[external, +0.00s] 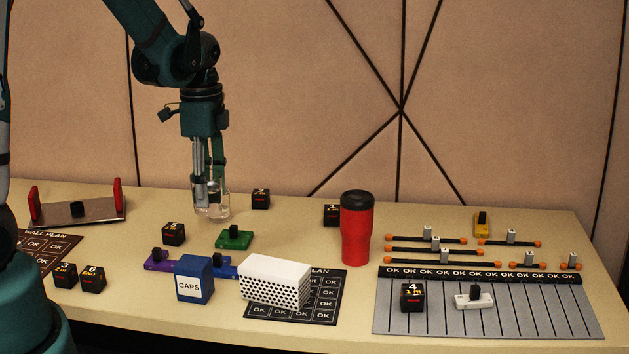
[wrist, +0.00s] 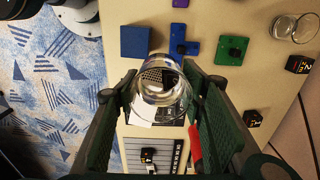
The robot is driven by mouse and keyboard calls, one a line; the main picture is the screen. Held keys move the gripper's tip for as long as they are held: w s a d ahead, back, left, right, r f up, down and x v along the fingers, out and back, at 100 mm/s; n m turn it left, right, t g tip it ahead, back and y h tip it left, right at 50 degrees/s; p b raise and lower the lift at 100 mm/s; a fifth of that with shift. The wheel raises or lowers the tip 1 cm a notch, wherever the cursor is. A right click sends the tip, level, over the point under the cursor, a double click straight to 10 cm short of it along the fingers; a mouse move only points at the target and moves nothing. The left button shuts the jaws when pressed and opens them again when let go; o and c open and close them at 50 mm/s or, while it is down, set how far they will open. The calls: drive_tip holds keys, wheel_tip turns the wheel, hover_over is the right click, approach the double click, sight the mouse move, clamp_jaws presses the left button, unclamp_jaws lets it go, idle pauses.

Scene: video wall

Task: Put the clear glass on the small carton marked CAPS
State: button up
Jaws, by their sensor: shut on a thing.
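A clear glass (wrist: 162,88) sits between the two green fingers of my gripper (wrist: 160,100) in the wrist view. My gripper (external: 208,205) is shut on it, well above the table. A second clear glass (wrist: 295,27) stands on the table at the upper right of the wrist view. In the external view, clear glass shows at my fingertips, and I cannot separate the two glasses there. The small blue carton marked CAPS (external: 194,280) stands at the front of the table, lower and in front of my gripper. It also shows in the wrist view (wrist: 134,41); its top is bare.
A white perforated box (external: 275,282) stands right of the carton, with a blue block (external: 223,260) and purple block (external: 155,262) behind. A green block (external: 234,239), several black cubes and a tall red tumbler (external: 356,235) stand nearby. A grey board (external: 520,318) lies right.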

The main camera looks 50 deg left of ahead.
hover_over(192, 262)
drive_tip(key=shift+a+r+p, duration=0.1)
drive_tip(key=shift+r+p, duration=0.2)
drive_tip(key=shift+p, duration=0.1)
drive_tip(key=shift+f, duration=0.1)
drive_tip(key=shift+f+b, duration=0.5)
drive_tip(key=shift+f, duration=2.35)
drive_tip(key=shift+w, duration=0.1)
drive_tip(key=shift+f+b, duration=0.35)
drive_tip(key=shift+f, duration=1.75)
drive_tip(key=shift+f, duration=0.1)
drive_tip(key=o, duration=1.2)
drive_tip(key=shift+c, duration=0.2)
